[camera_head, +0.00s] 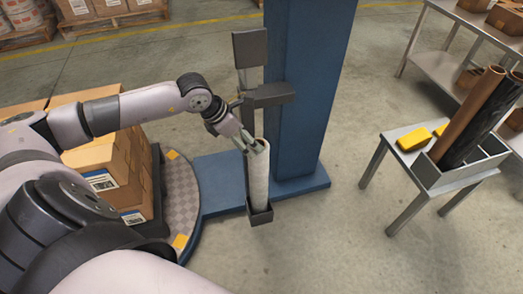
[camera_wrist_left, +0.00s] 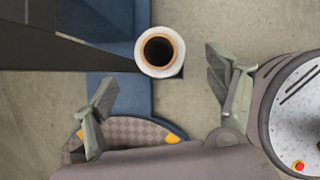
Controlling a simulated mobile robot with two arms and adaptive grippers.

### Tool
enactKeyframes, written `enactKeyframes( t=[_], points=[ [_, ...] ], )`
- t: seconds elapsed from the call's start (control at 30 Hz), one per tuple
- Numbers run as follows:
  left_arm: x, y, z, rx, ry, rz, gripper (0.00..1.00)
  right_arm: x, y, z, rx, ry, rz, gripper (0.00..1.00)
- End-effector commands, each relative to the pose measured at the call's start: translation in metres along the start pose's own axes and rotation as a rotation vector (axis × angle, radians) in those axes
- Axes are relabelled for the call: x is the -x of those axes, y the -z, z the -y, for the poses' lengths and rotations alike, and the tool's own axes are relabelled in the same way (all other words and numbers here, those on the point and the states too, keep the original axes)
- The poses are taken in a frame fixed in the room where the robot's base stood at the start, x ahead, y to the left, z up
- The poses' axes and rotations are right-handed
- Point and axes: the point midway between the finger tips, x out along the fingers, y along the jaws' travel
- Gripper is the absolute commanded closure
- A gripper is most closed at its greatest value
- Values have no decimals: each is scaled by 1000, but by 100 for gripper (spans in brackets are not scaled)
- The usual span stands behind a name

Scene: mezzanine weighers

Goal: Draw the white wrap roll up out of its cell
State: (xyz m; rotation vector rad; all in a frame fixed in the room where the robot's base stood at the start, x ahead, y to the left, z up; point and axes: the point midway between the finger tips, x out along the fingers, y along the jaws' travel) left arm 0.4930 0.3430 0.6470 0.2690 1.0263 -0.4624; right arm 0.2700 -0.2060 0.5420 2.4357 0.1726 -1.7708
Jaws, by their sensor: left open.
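The white wrap roll (camera_head: 258,178) stands upright in a small dark cell (camera_head: 261,215) at the foot of the blue column. In the left wrist view I look down on the roll's round end (camera_wrist_left: 159,69), a white ring around a brown core with a dark hole. My left gripper (camera_head: 254,146) is at the roll's top end. In the left wrist view the left gripper (camera_wrist_left: 160,72) is open, with one finger on each side of the roll's end and visible gaps to both. My right gripper is not in view.
The blue column (camera_head: 305,90) rises right behind the roll, with dark brackets (camera_head: 265,96) above it. Stacked cartons (camera_head: 105,165) stand on a round turntable (camera_head: 178,205) at left. A metal table (camera_head: 400,150) with brown and black rolls stands at right; floor between is clear.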

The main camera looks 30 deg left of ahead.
Motion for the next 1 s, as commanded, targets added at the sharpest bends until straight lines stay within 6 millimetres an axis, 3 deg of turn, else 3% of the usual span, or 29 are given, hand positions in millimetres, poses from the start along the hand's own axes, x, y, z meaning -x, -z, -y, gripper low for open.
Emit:
enactKeyframes(
  t=[0.3,0.5,0.7,1.0],
  points=[
    [-66,0,1,3,3,3,21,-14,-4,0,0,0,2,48],
    [-96,0,0,3,1,2,21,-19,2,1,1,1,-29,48],
    [-109,0,0,2,1,2,21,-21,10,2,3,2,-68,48],
    [-110,0,0,1,1,1,21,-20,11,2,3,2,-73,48]
  ],
)
